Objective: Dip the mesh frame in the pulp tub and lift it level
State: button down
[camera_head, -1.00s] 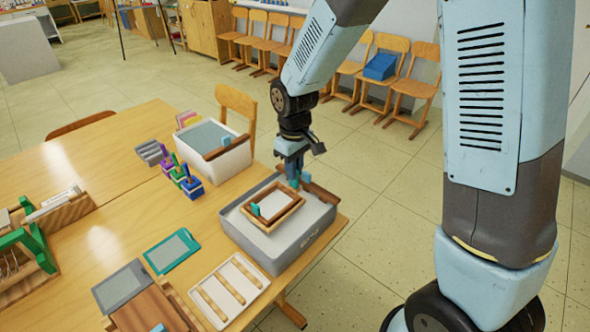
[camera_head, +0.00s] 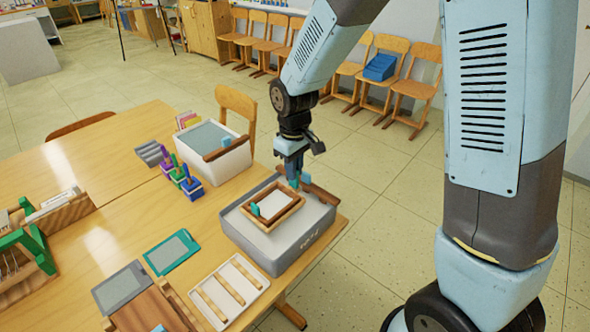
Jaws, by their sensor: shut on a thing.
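The pulp tub (camera_head: 282,259) is a grey rectangular tub with a pale surface inside, at the right end of the wooden table. The mesh frame (camera_head: 262,219) is a small wooden rectangle with a white middle and blue-green tabs. It is at the tub's opening and looks about level; I cannot tell whether it touches the pulp. My gripper (camera_head: 294,183) points down at the frame's far right corner, shut on the mesh frame by its blue-green tab. The fingertips are small and partly hidden.
A white tub (camera_head: 228,164) with a grey top stands behind. A white ribbed tray (camera_head: 250,296) and a green-framed screen (camera_head: 172,252) lie in front and left. Coloured-handled tools (camera_head: 186,176) stand mid-table. The table's right edge is close to the pulp tub.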

jog(key=shift+r, duration=2.35)
